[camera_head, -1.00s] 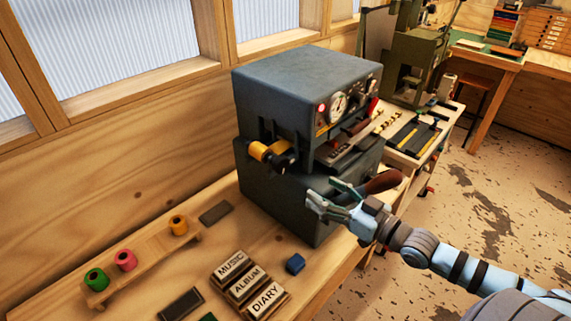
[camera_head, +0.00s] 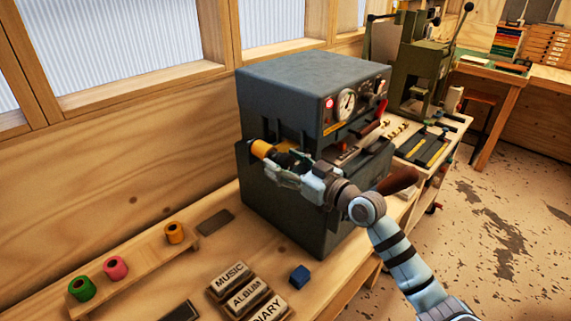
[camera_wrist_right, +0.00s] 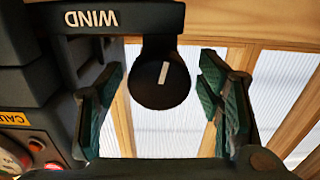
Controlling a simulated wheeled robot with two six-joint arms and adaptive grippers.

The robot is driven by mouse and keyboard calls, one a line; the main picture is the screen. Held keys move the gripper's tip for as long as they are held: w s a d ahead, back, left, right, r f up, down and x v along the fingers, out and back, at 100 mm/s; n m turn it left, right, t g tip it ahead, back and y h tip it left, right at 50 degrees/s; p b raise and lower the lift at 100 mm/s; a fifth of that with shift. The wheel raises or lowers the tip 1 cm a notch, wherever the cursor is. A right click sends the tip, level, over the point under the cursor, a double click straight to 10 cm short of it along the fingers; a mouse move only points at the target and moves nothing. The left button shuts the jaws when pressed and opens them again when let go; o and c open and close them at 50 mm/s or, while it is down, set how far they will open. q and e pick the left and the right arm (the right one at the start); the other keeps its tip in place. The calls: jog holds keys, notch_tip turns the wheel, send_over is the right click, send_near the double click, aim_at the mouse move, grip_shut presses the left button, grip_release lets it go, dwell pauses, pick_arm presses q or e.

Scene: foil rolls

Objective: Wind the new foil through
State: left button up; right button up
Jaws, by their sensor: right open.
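The grey stamping machine (camera_head: 300,150) stands on the bench, with a gold foil roll (camera_head: 262,148) on its near left side. My right gripper (camera_head: 277,168) is at that side, beside the foil roll. In the right wrist view, its open green-padded fingers (camera_wrist_right: 160,100) are on either side of a round black knob (camera_wrist_right: 162,82) with a white mark. The knob hangs by a black bracket marked WIND (camera_wrist_right: 100,18), upside down in this view. Gaps show between knob and fingers. The gripper mostly hides the knob in the head view. My left gripper is out of view.
A wooden rack (camera_head: 140,268) holds green (camera_head: 82,288), pink (camera_head: 115,267) and orange (camera_head: 174,233) rolls. Labelled type blocks (camera_head: 245,292) and a blue block (camera_head: 299,275) lie in front of the machine. A brown handle (camera_head: 398,180) juts from its right side.

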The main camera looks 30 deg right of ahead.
jog(key=c, duration=1.2)
jog(key=shift+m, duration=0.4)
jog(key=m+p, duration=0.2)
jog(key=m, duration=0.1)
jog(key=shift+r, duration=0.1)
jog(key=m+p, duration=0.2)
jog(key=m, duration=0.4)
jog(key=shift+d, duration=0.1)
jog(key=m+p, duration=0.1)
jog(key=m, duration=0.3)
jog(key=shift+s+d+m+p, duration=0.1)
jog(key=shift+d+m+p, duration=0.05)
jog(key=shift+m+p, duration=0.15)
jog(key=m+p, duration=0.1)
jog(key=m, duration=0.4)
jog(key=shift+p, duration=0.35)
jog(key=shift+m, duration=0.3)
